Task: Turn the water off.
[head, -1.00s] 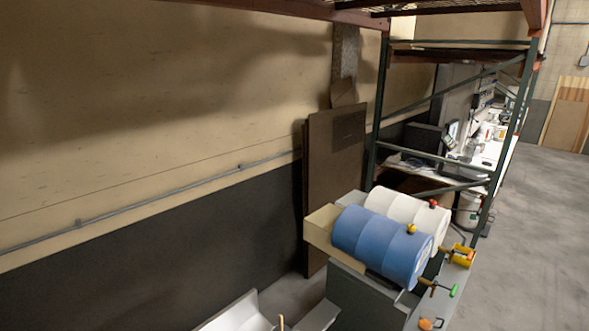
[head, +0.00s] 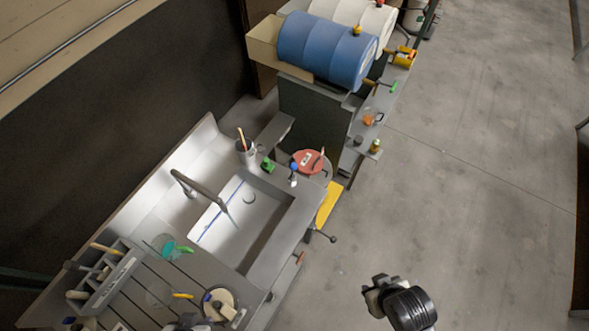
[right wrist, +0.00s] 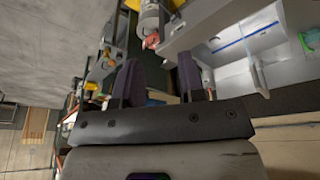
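The grey sink (head: 278,235) is at the centre left of the head view, and part of it shows at the upper right of the right wrist view (right wrist: 205,33). A curved metal faucet (head: 203,190) reaches over its basin; it also shows in the right wrist view (right wrist: 258,76). A faint thin streak hangs below the spout; I cannot tell whether it is running water. My right gripper (right wrist: 158,76) has its dark fingers apart with nothing between them. In the head view it (head: 374,295) is over the floor, right of the sink. My left gripper (head: 187,322) is mostly cut off at the bottom edge.
A tool caddy (head: 110,283) is at lower left. The floor (head: 470,200) on the right is clear.

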